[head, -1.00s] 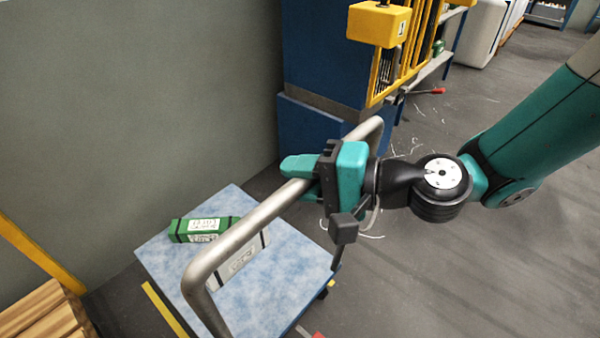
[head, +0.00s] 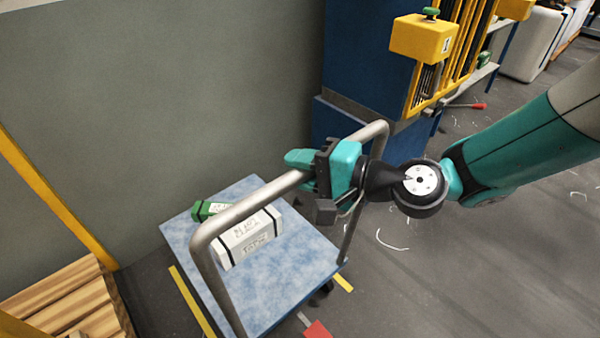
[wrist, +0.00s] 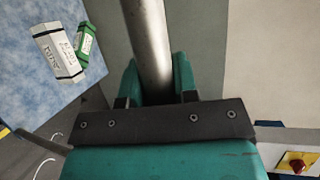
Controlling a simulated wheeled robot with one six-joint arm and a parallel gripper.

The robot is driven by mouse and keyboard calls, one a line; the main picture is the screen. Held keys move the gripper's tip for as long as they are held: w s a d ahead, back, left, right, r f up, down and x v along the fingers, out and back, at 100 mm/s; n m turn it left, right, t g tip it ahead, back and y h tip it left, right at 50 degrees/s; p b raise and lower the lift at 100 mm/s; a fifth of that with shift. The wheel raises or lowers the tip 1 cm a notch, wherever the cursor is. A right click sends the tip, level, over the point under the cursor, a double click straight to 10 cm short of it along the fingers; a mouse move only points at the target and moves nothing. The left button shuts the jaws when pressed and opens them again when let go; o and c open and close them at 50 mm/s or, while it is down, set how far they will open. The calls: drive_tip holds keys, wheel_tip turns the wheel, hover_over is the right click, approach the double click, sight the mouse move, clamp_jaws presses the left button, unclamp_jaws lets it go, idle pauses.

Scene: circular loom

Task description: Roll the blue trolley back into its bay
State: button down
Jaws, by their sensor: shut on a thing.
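The blue trolley (head: 280,285) has a mottled blue deck and a bent grey tube handle (head: 245,207). On its deck lie a white box (head: 248,238) with black bands and a green box (head: 209,209) partly hidden behind it. My gripper (head: 304,166) is shut on the top bar of the handle. In the wrist view, the bar (wrist: 150,45) runs between the two teal fingers (wrist: 157,78), and both boxes show at the upper left. Yellow floor marks (head: 190,300) show beside the deck's left edge and near its right corner.
A grey wall (head: 150,110) stands behind the trolley. A blue machine (head: 365,70) with a yellow box (head: 430,38) and yellow bars is at the back right. Wooden planks (head: 65,305) lie at the lower left. Open floor (head: 470,270) with thread scraps is at the right.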

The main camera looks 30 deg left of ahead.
drive_tip(key=shift+w+a+r, duration=0.3)
drive_tip(key=shift+a+r, duration=0.05)
drive_tip(key=shift+r, duration=0.05)
drive_tip(key=c, duration=1)
unclamp_jaws()
drive_tip(key=shift+o, duration=0.5)
drive_tip(key=shift+s+f, duration=0.1)
drive_tip(key=shift+f, duration=0.05)
drive_tip(key=shift+f, duration=0.1)
drive_tip(key=shift+d, duration=0.15)
drive_tip(key=d+r+b, duration=0.2)
drive_tip(key=d+r, duration=0.1)
drive_tip(key=d, duration=1.4)
drive_tip(key=shift+r, duration=0.15)
